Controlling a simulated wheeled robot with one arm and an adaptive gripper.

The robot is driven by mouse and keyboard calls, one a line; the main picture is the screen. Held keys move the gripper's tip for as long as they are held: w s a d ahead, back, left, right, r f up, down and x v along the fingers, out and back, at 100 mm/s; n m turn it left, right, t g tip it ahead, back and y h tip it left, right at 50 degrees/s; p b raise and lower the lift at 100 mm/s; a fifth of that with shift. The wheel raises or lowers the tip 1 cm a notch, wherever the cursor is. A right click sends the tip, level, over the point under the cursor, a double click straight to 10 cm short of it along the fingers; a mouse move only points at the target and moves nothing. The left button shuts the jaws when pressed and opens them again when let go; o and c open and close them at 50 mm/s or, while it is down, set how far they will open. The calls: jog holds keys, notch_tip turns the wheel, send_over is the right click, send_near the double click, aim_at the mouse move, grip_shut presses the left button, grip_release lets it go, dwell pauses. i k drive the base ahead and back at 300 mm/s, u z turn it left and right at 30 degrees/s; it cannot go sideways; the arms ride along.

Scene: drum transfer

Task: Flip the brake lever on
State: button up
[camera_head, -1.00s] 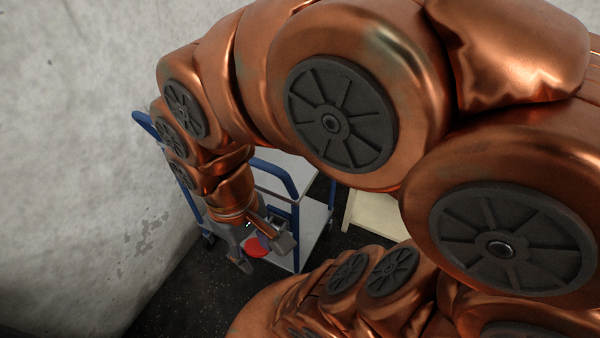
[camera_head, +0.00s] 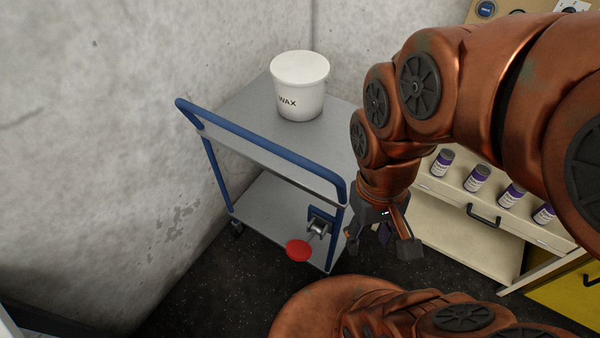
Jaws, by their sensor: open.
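The brake lever (camera_head: 298,250) has a round red knob and sits low at the near right corner of the blue-framed cart (camera_head: 262,152). Its metal mount (camera_head: 317,228) is fixed to the blue upright. The red knob hangs outward and downward from the mount. My gripper (camera_head: 382,250) is to the right of the lever, apart from it, pointing down. Its fingers are spread and I see nothing between them.
A white WAX bucket (camera_head: 300,88) stands on the cart's top shelf. A cream workbench (camera_head: 470,222) with several purple-labelled cans stands at the right. A concrete wall (camera_head: 85,150) rises close on the left. Dark floor (camera_head: 215,290) is open in front of the cart.

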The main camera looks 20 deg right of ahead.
aim_at(298, 249)
jog(key=u, duration=0.55)
jog(key=k, duration=1.35)
jog(key=u, duration=0.7)
jog(key=i, duration=0.75)
jog(key=z, duration=0.25)
